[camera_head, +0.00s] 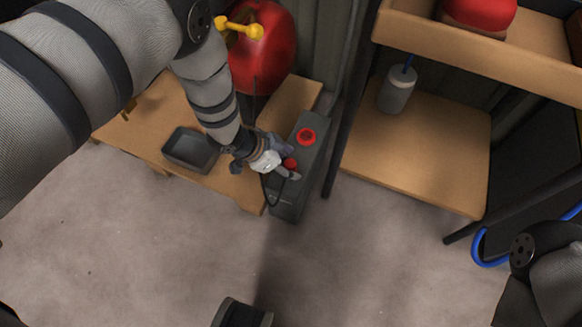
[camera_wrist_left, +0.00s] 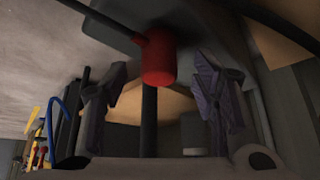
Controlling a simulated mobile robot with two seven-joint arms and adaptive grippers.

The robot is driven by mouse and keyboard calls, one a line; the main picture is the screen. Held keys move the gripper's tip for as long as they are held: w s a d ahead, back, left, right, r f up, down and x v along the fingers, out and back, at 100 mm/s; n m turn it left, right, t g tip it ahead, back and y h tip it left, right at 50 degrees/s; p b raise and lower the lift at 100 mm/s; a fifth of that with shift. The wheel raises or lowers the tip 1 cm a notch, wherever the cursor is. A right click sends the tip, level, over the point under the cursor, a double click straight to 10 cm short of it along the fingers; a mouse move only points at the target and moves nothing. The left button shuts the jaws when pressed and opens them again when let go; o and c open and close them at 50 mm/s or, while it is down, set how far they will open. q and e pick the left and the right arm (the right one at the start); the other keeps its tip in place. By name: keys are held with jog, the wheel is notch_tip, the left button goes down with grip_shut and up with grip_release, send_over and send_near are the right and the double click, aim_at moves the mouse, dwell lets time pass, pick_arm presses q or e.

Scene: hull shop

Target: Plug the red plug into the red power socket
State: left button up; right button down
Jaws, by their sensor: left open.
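The red plug (camera_head: 290,163) is a small red cylinder over the near part of a grey box (camera_head: 287,205). The red power socket (camera_head: 306,136) is a red ring with a dark centre on the box top, farther back. My left gripper (camera_head: 287,162) is open, its fingers on either side of the plug. In the left wrist view the plug (camera_wrist_left: 158,62) with a black cable lies between the spread fingers (camera_wrist_left: 162,78), with gaps on both sides. I cannot tell whether the plug rests on the box.
A wooden bench (camera_head: 240,188) carries a dark tray (camera_head: 190,150) left of the box. A large red object (camera_head: 270,45) stands behind. A dark post (camera_head: 340,120) and a wooden shelf (camera_head: 430,160) with a grey bottle (camera_head: 397,90) are at right.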

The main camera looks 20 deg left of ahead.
pick_arm(q)
jog(key=shift+w+d+f, duration=0.2)
jog(key=shift+d+f, duration=0.1)
jog(key=shift+f, duration=0.35)
jog(key=shift+r, duration=0.1)
jog(key=c, duration=1.2)
